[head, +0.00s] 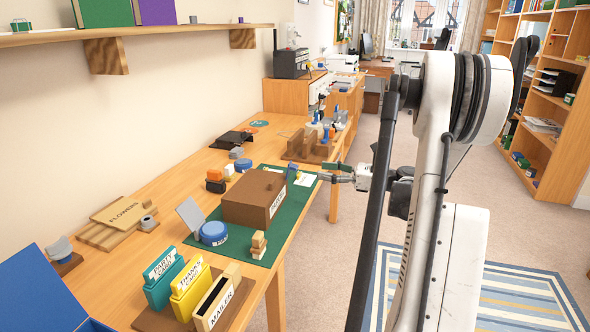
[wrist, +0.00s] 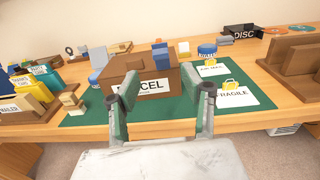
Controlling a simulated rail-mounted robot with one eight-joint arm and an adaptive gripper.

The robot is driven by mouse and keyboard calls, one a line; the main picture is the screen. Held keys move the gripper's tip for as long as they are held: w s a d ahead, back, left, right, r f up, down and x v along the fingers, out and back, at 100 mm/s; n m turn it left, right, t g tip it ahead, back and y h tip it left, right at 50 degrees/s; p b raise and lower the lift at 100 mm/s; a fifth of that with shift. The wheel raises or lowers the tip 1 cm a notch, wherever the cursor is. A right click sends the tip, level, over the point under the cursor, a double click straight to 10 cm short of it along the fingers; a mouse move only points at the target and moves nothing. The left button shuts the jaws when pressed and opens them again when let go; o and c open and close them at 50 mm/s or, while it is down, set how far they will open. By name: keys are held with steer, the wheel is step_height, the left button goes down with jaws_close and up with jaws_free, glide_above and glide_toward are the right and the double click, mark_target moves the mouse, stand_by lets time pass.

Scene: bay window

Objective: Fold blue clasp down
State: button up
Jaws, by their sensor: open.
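The brown parcel box (head: 258,192) sits on the green mat (head: 310,185); in the wrist view, the box (wrist: 137,64) has its label partly hidden by my left finger. A blue upright piece, which looks like the blue clasp (wrist: 160,56), stands at the box's right side; it shows small in the head view (head: 292,169) by the box's far end. My gripper (wrist: 168,90) is open and empty, its fingers spread in front of the box's right part. In the head view, my gripper (head: 326,178) is beyond the box, over the mat's right edge.
Fragile (wrist: 235,95) and air mail (wrist: 213,69) cards lie on the mat at right. A blue round container (head: 213,233) and wooden piece (head: 258,245) stand near the box. Card boxes (head: 190,290) are at front, a wooden rack (head: 310,150) at back.

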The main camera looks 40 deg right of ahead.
mark_target(295, 166)
steer(key=b+x, duration=0.2)
steer(key=x, duration=0.8)
steer(key=shift+r, duration=0.1)
jaws_close()
